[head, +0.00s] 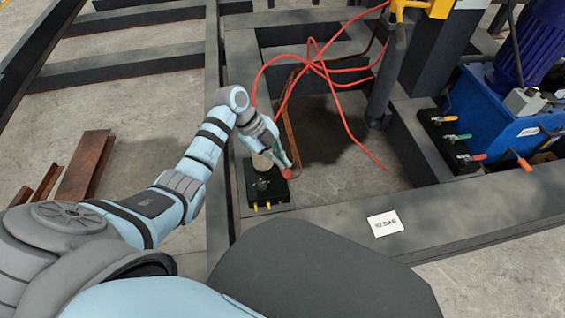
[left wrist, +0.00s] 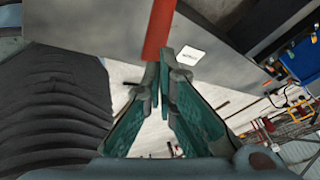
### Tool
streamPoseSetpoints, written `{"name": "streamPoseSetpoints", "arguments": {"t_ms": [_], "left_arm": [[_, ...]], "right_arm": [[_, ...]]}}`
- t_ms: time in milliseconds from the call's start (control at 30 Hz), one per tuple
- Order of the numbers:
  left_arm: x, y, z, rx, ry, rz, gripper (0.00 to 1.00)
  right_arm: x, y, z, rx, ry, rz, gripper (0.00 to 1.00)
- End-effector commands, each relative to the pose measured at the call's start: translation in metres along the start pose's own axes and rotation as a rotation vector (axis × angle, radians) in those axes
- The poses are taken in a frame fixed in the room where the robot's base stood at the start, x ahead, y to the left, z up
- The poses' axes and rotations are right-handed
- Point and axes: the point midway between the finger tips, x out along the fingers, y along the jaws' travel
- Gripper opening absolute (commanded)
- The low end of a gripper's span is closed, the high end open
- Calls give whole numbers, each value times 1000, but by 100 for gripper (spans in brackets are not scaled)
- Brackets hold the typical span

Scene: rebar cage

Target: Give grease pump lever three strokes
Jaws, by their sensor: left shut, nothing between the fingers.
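The grease pump (head: 265,190) is a small black block with brass fittings at its front, on the dark steel frame. A pale cylinder stands on it, partly hidden by my left gripper (head: 284,163). The red lever grip (head: 288,173) shows right by my fingertips. In the left wrist view, the red lever (left wrist: 160,28) runs up from just beyond the tips of my left gripper (left wrist: 161,72). The green-padded fingers meet at the tips with nothing between them. I cannot tell whether they touch the lever. My right gripper is in neither view.
Red hoses (head: 322,68) loop over the frame opening behind the pump. A valve block (head: 450,140) with coloured handles and a blue power unit (head: 500,110) stand at the right. A white label card (head: 385,224) lies on the front beam. Rusty steel pieces (head: 84,165) lie at left.

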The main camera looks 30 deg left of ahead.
Motion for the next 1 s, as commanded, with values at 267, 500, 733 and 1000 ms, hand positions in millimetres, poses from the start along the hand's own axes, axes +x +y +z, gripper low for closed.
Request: {"name": "streamPoseSetpoints", "arguments": {"t_ms": [267, 500, 733, 1000], "left_arm": [[0, 0, 0, 0, 0, 0, 0], [1, 1, -1, 0, 0, 1, 0], [10, 8, -3, 0, -1, 0, 0], [11, 8, -4, 0, 0, 0, 0]], "right_arm": [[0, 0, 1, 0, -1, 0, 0], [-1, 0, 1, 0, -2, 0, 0], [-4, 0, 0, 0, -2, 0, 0], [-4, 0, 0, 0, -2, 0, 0]]}}
